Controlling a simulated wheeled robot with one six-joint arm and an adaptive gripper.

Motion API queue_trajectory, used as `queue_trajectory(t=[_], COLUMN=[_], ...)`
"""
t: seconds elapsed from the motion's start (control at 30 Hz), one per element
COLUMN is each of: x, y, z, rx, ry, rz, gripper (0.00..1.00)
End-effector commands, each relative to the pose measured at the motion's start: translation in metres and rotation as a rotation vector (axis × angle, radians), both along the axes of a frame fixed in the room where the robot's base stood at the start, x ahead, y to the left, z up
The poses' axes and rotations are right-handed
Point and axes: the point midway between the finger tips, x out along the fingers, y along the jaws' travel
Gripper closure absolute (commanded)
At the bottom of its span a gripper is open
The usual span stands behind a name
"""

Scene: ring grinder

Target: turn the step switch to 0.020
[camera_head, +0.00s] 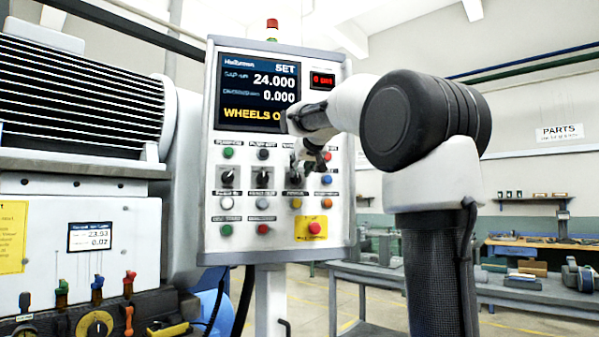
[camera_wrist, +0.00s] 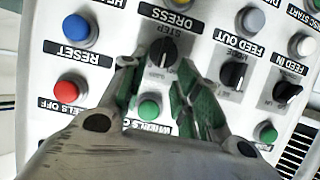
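The step switch (camera_wrist: 163,52) is a black rotary knob with a white pointer mark, under the label STEP in the wrist view. My gripper (camera_wrist: 156,68) is open, with one green-padded finger on each side in front of the knob. I cannot tell whether either finger touches it. The scale figures around the knob are too small to read. In the head view my gripper (camera_head: 307,160) is at the control panel (camera_head: 243,240) and largely covers the step switch. The panel display (camera_head: 258,92) shows SET, 24.000 and 0.000.
Close around the step switch are the green wheels button (camera_wrist: 150,108), the blue reset button (camera_wrist: 77,29), the red wheels-off button (camera_wrist: 70,90) and the mode knob (camera_wrist: 232,73). A red stop button (camera_head: 314,228) on yellow sits lower on the panel. The grinder (camera_head: 80,100) stands left.

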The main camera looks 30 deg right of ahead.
Motion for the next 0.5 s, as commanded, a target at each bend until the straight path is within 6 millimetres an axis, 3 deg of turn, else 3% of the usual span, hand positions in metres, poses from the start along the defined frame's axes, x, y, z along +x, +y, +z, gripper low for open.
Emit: queue_trajectory(t=[0.2, 0.47, 0.5], x=[0.019, 0.021, 0.021], y=[-0.004, -0.005, -0.005], z=[-0.008, -0.009, -0.009], rx=[0.0, 0.0, 0.0], ry=[0.0, 0.0, 0.0], rz=[0.0, 0.0, 0.0], gripper=[0.69, 0.69, 0.72])
